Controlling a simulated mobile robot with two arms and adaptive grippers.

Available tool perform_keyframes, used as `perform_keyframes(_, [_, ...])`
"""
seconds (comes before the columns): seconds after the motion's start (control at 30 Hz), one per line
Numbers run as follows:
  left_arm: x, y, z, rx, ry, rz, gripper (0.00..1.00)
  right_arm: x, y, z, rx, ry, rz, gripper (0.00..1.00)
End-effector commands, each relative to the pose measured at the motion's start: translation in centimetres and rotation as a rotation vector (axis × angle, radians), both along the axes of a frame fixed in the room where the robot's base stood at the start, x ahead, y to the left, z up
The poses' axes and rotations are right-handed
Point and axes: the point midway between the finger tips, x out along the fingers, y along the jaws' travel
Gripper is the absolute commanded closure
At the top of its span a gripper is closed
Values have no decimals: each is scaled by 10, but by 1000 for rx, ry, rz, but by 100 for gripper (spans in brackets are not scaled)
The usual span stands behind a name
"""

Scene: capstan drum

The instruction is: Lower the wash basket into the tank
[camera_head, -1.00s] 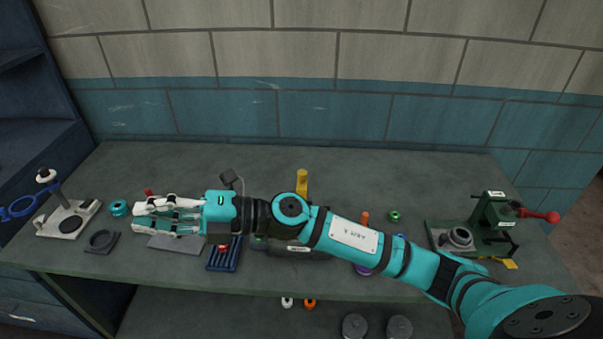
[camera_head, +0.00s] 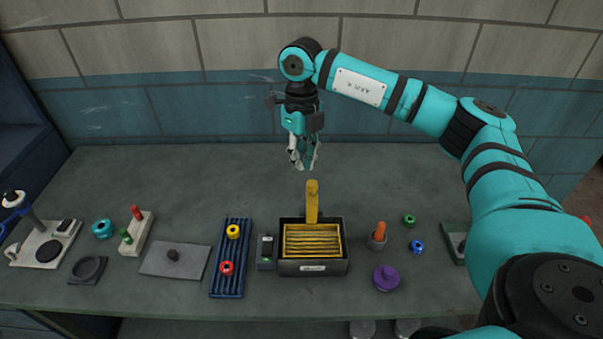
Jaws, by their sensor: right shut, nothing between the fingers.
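The wash basket (camera_head: 312,240) is yellow and slatted, with a tall yellow handle (camera_head: 312,203) standing up at its back. It sits within the walls of the black rectangular tank (camera_head: 313,268); how deep it sits I cannot tell from above. My right gripper (camera_head: 303,166) hangs pointing down above and behind the handle, apart from it. Its fingers are close together and hold nothing. My left gripper is not in view.
A purple knobbed piece (camera_head: 386,278) lies to the right. The table behind is clear.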

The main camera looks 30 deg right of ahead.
Motion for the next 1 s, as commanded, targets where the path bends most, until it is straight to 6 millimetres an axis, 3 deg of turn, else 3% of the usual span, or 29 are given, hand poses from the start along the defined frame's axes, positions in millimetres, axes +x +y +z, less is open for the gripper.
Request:
perform_keyframes(0.2, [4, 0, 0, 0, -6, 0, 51, -2, -22, 9, -68, 16, -32, 100])
perform_keyframes(0.57, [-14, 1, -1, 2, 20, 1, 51, -2, -22, 8, -68, 17, -32, 100])
perform_keyframes(0.77, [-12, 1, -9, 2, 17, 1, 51, -3, -22, -3, -67, 18, -32, 100])
perform_keyframes(1.0, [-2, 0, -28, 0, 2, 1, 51, -6, -23, -32, -67, 19, -31, 100])
